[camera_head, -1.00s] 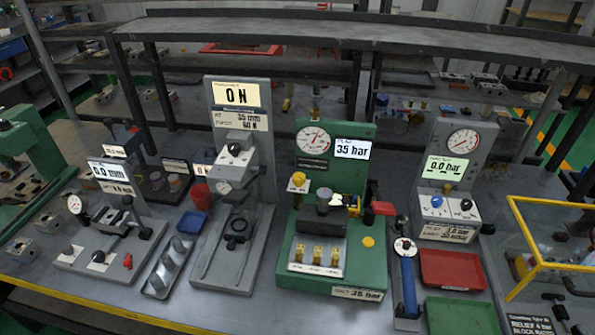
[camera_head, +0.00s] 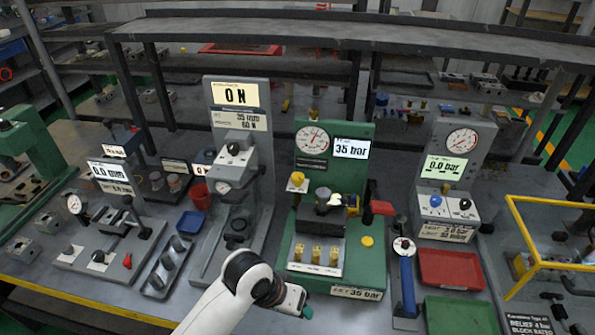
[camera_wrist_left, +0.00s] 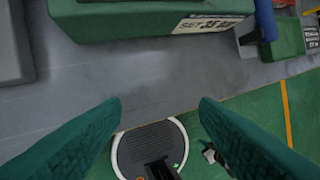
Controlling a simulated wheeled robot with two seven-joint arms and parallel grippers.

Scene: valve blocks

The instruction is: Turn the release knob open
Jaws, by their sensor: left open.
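The green test station (camera_head: 362,275) stands mid-table with a dial gauge (camera_head: 313,140) and a display (camera_head: 351,148) reading 35 bar. It carries a yellow knob (camera_head: 367,241) at the right of its base and another yellow knob (camera_head: 297,180) on its upright. I cannot tell which is the release knob. My left gripper (camera_head: 294,301) is low in front of the station, below its front edge, apart from both knobs. In the left wrist view its two fingers (camera_wrist_left: 158,108) are spread with nothing between them. The station's front edge (camera_wrist_left: 130,20) shows at the top there.
A grey press (camera_head: 240,130) reading ON stands left of the station. To the right are a blue-handled tool (camera_head: 408,285), a red tray (camera_head: 452,268), a green tray (camera_head: 462,316) and a gauge stand (camera_head: 455,165) reading 0.0 bar. Bare table lies before the station.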

